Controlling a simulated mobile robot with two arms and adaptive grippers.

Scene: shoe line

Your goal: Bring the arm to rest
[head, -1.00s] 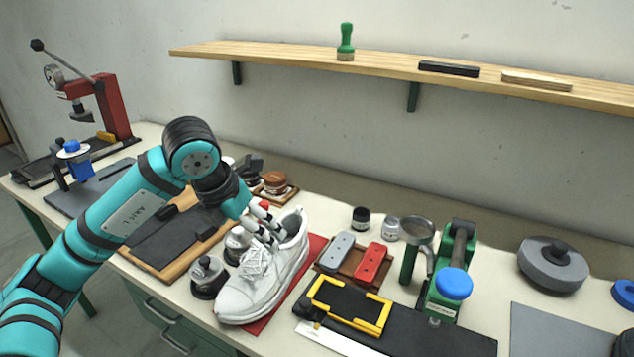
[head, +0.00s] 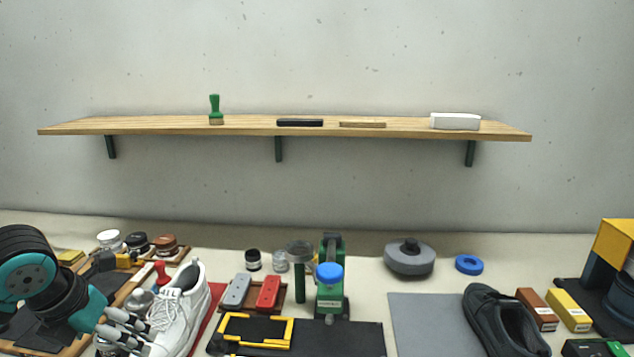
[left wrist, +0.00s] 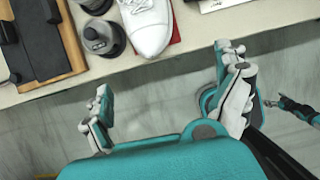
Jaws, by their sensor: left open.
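My left gripper (head: 122,328) is at the lower left of the head view, its pale fingers overlapping the white shoe (head: 182,312) in the picture. In the left wrist view the left gripper (left wrist: 165,85) is open, its fingers wide apart with nothing between them. There it hangs in front of the bench edge, over the floor, with the toe of the white shoe (left wrist: 150,34) beyond it on the bench. A small teal and dark part, apparently my right gripper (left wrist: 292,108), shows at the right edge of that view; its jaws cannot be made out.
The bench (head: 350,262) is crowded: a red and grey block tray (head: 252,300), green press (head: 331,290), yellow frame (head: 256,316), dark shoe (head: 505,325) and boxes at right. A wooden shelf (head: 300,131) spans the wall. Floor (left wrist: 170,110) is clear below the left gripper.

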